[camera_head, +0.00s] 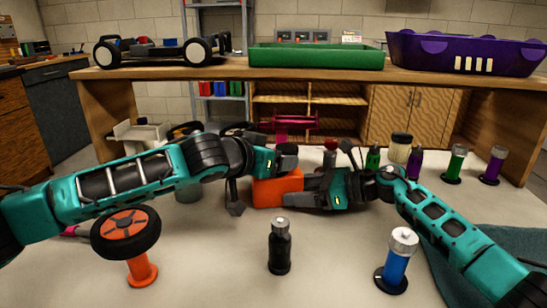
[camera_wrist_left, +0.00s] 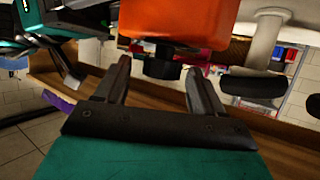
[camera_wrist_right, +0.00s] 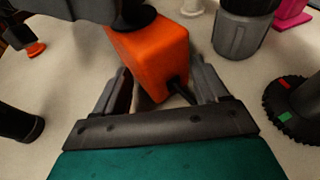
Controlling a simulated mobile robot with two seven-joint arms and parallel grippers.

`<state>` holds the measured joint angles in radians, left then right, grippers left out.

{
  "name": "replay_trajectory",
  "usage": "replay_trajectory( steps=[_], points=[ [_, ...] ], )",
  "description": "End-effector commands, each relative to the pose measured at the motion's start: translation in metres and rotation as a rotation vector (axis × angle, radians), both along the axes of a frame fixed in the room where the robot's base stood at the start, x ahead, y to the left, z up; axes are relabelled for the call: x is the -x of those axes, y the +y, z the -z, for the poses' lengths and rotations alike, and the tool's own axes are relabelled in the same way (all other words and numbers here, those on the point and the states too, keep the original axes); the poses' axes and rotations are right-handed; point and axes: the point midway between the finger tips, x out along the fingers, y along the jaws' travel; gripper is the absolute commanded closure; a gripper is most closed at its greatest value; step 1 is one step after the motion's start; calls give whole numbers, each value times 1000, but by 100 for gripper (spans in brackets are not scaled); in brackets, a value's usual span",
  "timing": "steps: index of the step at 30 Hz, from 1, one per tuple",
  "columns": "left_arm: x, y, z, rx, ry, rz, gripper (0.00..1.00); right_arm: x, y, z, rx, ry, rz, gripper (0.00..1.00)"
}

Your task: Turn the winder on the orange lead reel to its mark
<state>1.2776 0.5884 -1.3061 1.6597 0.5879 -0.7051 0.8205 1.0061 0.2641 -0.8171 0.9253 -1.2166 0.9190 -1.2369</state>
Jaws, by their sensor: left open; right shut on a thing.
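The orange lead reel (camera_head: 278,190) is a box above the pale table, in the middle of the head view. It also shows in the right wrist view (camera_wrist_right: 155,58). My right gripper (camera_head: 306,189) is shut on it from the right, with fingers on opposite sides. A black lead stub (camera_wrist_right: 178,87) sticks out of the reel's near face. My left gripper (camera_head: 288,158) is open at the reel's top. In the left wrist view, a dark knob (camera_wrist_left: 162,68), apparently the winder, sits on the reel near the open fingertips. I cannot make out its mark.
A wheel on an orange stand (camera_head: 126,232), a black bottle (camera_head: 280,250) and a blue bottle (camera_head: 396,262) stand in front. Several bottles stand at the back right. A raised shelf behind holds a green tray (camera_head: 317,58) and a purple bin (camera_head: 465,55).

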Motion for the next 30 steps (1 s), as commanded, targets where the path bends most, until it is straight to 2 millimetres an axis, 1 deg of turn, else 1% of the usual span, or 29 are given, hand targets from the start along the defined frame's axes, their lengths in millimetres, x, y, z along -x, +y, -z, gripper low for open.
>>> replay_trajectory(
  steps=[3, 4, 21, 26, 30],
  points=[
    [0, 0, 0, 0, 0, 0, 31, 0, 0, 0, 0, 0, 0, 54],
    [0, 0, 0, 0, 0, 0, 33, 0, 0, 0, 0, 0, 0, 54],
    [0, 0, 0, 0, 0, 0, 88, 0, 0, 0, -1, 0, 0, 54],
    [0, 1, 0, -2, 2, 13, 88, 0, 0, 0, -1, 0, 0, 54],
    [0, 1, 2, -6, 9, 72, 88, 0, 0, 0, 0, -1, 0, 54]
  ],
)
